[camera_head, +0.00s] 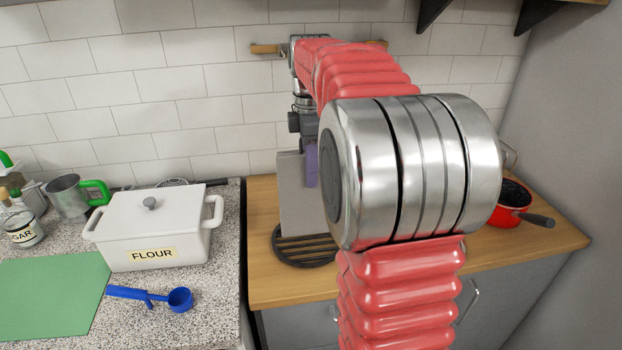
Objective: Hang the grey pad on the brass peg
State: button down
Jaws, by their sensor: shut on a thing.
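The grey pad (292,200) hangs upright below my gripper (311,168), which is shut on it near its upper right part. A purple finger shows against the pad, and my arm hides part of the pad's right side. The pad's lower edge overlaps the black slatted trivet (305,252) in the picture; I cannot tell whether they touch. A wooden rail (266,48) runs along the tiled wall, above the gripper. Its middle is hidden behind my arm. I cannot make out the brass peg.
A white flour box (150,225), a blue scoop (178,299), a green mat (50,293) and a metal mug (66,196) stand on the speckled counter at left. A red pan (508,205) sits at right on the wooden counter (270,285). Dark shelf brackets hang at top right.

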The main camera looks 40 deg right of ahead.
jog(key=shift+f, duration=1.55)
jog(key=c, duration=1.4)
grip_release()
jog(key=shift+c, duration=0.2)
notch_tip(320, 180, up, 14)
jog(key=shift+f, duration=0.15)
jog(key=shift+a, duration=0.1)
